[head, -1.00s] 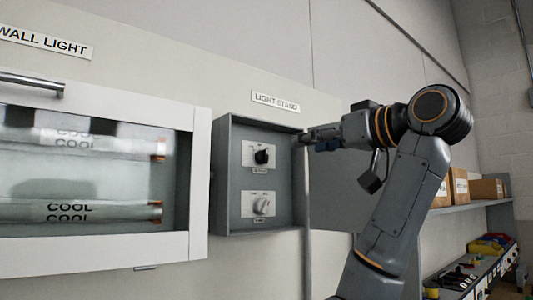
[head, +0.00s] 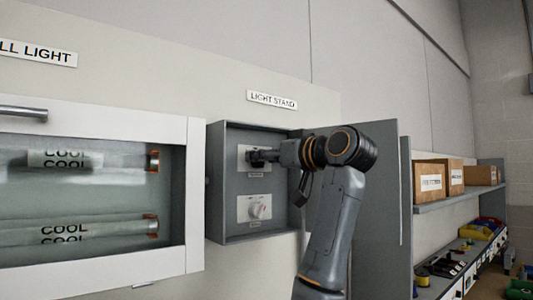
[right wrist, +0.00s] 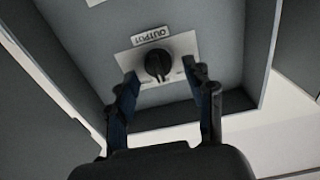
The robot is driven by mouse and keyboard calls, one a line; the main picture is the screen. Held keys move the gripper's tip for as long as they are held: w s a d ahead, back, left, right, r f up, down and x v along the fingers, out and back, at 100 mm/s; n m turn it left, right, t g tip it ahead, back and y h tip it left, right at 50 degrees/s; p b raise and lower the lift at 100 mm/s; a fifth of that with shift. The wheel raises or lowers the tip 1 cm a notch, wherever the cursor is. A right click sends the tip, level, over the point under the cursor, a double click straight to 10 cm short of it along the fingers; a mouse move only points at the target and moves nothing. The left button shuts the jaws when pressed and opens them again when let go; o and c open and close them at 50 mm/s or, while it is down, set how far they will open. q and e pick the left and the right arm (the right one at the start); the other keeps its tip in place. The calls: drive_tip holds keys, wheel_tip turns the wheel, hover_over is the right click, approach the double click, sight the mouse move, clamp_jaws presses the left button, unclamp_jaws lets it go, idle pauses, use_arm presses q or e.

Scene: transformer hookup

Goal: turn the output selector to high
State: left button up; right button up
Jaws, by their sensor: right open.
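The output selector is a black round knob (right wrist: 158,66) on a white plate marked OUTPUT. It shows in the right wrist view, where the picture is upside down. In the head view its plate (head: 243,152) is the upper one inside the grey LIGHT STAND box (head: 213,205), and my gripper covers the knob. My right gripper (right wrist: 162,78) is open, with one finger on each side of the knob in the picture. I cannot tell whether the fingers touch it. In the head view the right gripper (head: 260,157) is at the upper plate. My left gripper is not in view.
A lower light-coloured dial (head: 258,210) sits below in the same box. The box's open door (head: 385,170) stands to the right, beside my arm. A glass-fronted tube cabinet (head: 195,170) is at the left. Shelves with cardboard boxes (head: 431,177) are at far right.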

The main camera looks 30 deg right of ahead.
drive_tip(key=shift+c, duration=0.2)
clamp_jaws()
drive_tip(key=shift+d+f+m+b, duration=0.15)
drive_tip(key=shift+m+b, duration=0.85)
drive_tip(key=shift+m, duration=1.2)
drive_tip(key=shift+d+r+m+b, duration=0.15)
drive_tip(key=shift+m+b, duration=0.8)
drive_tip(key=shift+m, duration=1.25)
drive_tip(key=shift+o, duration=0.2)
unclamp_jaws()
drive_tip(key=shift+f, duration=0.1)
